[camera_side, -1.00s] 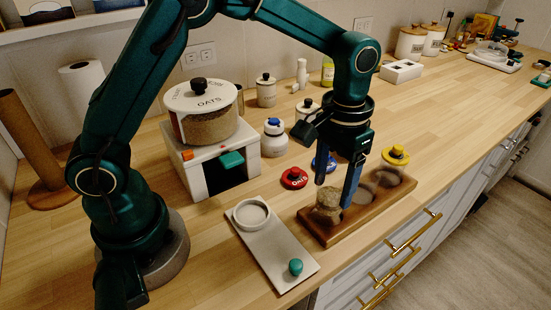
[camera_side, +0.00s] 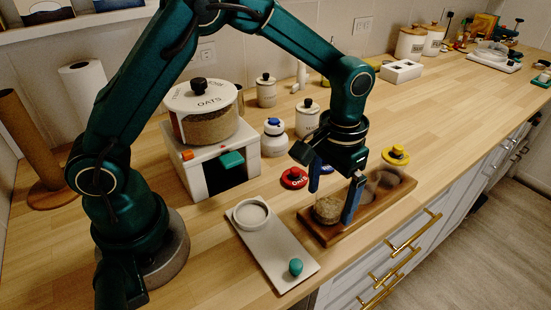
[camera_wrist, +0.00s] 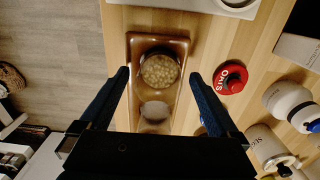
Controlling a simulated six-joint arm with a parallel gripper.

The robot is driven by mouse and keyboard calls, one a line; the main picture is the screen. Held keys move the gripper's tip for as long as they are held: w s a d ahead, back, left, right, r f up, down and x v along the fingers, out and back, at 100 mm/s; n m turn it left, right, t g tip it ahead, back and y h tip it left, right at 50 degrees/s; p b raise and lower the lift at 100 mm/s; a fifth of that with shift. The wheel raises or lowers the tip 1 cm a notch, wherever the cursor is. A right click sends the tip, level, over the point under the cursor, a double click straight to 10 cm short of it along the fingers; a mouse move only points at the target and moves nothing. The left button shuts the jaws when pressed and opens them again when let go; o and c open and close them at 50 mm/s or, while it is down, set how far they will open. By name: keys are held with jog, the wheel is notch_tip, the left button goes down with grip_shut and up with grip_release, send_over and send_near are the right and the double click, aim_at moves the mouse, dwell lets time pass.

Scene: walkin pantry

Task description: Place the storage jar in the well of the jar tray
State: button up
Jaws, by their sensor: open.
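A clear storage jar with oat-coloured contents (camera_side: 326,210) stands in the near left place of a wooden rack (camera_side: 322,236). From above it shows as a round opening of grains in the wrist view (camera_wrist: 159,70). My gripper (camera_side: 333,203) is open and points down, with one finger on each side of the jar. In the wrist view my gripper (camera_wrist: 159,74) has gaps between both fingertips and the jar. The pale grey jar tray (camera_side: 270,246) lies left of the rack, with a raised white ring around an empty well and a teal knob at its near end.
A yellow-topped jar (camera_side: 396,155) stands at the rack's far end. A white blue-topped bottle (camera_side: 275,138) and a white appliance with an oats container (camera_side: 217,155) stand further back.

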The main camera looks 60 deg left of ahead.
notch_tip(320, 180, up, 12)
jog(key=s+a+t, duration=0.2)
jog(key=s+a, duration=0.1)
jog(key=s, duration=0.4)
jog(key=s+a+t, duration=0.3)
jog(key=s+a, duration=0.1)
jog(key=s, duration=0.3)
jog(key=shift+s+a+t, duration=0.2)
jog(key=shift+s+t, duration=0.1)
jog(key=shift+s, duration=0.05)
